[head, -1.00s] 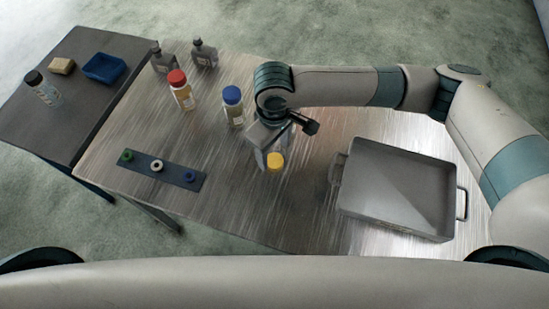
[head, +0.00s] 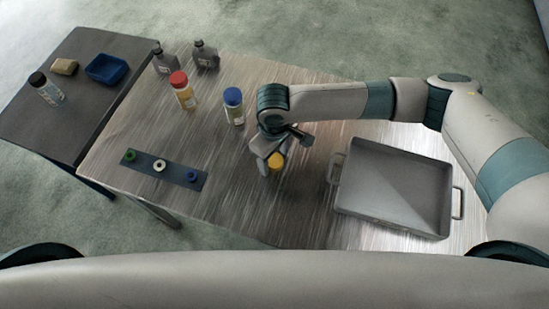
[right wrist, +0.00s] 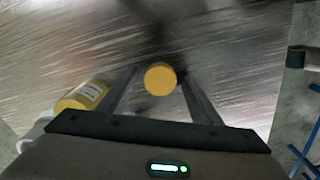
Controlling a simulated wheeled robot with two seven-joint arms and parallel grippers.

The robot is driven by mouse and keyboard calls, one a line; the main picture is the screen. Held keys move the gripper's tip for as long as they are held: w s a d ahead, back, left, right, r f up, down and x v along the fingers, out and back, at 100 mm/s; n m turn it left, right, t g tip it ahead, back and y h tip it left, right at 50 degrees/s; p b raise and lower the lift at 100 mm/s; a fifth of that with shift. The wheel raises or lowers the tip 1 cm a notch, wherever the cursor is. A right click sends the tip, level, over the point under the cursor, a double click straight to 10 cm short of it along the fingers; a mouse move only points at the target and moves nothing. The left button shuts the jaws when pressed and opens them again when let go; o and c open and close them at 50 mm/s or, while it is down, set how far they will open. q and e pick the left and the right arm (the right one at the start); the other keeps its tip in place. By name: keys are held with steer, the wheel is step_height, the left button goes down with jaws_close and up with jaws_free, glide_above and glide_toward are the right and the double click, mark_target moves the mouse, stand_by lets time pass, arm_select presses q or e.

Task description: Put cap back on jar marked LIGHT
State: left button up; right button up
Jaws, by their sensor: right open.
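A yellow cap (head: 275,161) shows at my right gripper (head: 272,164), right of the table's middle. In the right wrist view the cap (right wrist: 160,78) lies between the two fingers of my right gripper (right wrist: 158,82), which are open, with a gap on each side. I cannot tell what is under the cap. A jar with amber contents and a white label (right wrist: 88,94) shows left of the fingers in the wrist view; its label is unreadable. A red-capped jar (head: 184,92) and a blue-capped jar (head: 234,106) stand upright further back. My left gripper is out of view.
A grey metal tray (head: 343,205) with handles stands right of my gripper. A dark strip with several rings (head: 176,172) lies front left. Two grey bottles (head: 206,57) stand at the back. A side table holds a blue tray (head: 107,68), a sponge (head: 65,66) and a black-capped bottle (head: 47,89).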

mark_target(275, 162)
steer(key=c, duration=1.1)
steer(key=shift+r, duration=0.1)
steer(key=shift+r+b, duration=0.3)
steer(key=shift+r, duration=0.2)
steer(key=r, duration=0.1)
steer(key=r+b, duration=0.1)
steer(key=r, duration=0.1)
steer(key=shift+s+r, duration=0.1)
steer(key=shift+s, duration=0.2)
steer(key=s+d+r, duration=0.1)
steer(key=s+r, duration=0.1)
steer(key=s, duration=0.1)
steer(key=s+d+r+b, duration=0.1)
steer(key=s+r, duration=0.1)
steer(key=s, duration=0.2)
steer(key=s+d+r+b, duration=0.1)
steer(key=s+r, duration=0.1)
steer(key=s, duration=0.1)
steer(key=shift+s+r, duration=0.3)
steer(key=shift+r, duration=0.05)
